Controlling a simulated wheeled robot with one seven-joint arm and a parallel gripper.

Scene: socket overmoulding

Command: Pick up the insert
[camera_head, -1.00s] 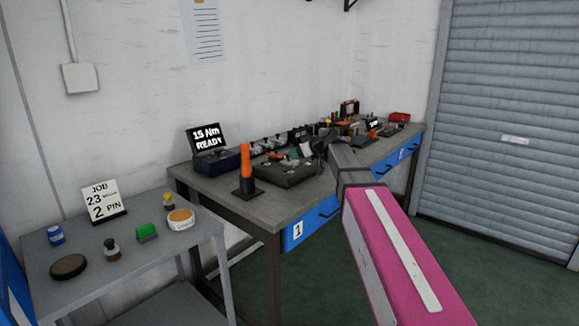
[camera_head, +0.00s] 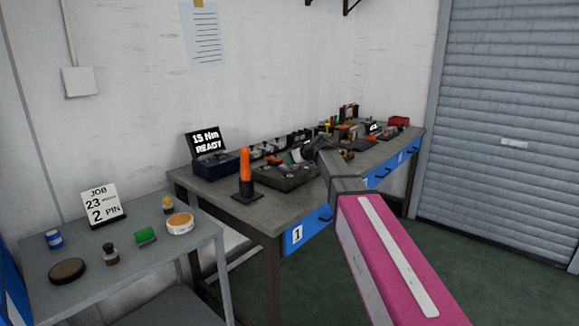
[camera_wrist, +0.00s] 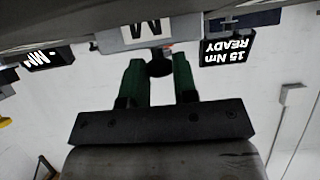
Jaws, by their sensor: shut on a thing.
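My gripper (camera_wrist: 159,82) shows in the wrist view, where its two green fingers stand a little apart with a small dark rounded part (camera_wrist: 159,67) between their tips. I take this part to be the insert; its full shape is hidden. A white plate with a dark letter (camera_wrist: 146,30) is just beyond the fingertips. In the head view my gripper end (camera_head: 318,148) is over the workbench, behind my pink arm link, and the held part cannot be made out there.
The workbench (camera_head: 258,212) carries a dark tray (camera_head: 275,178), an orange-topped stand (camera_head: 245,172), a "15 Nm READY" display (camera_head: 207,142) and several crowded items at the right. A side table (camera_head: 150,262) at the left holds a job card (camera_head: 101,205) and small containers.

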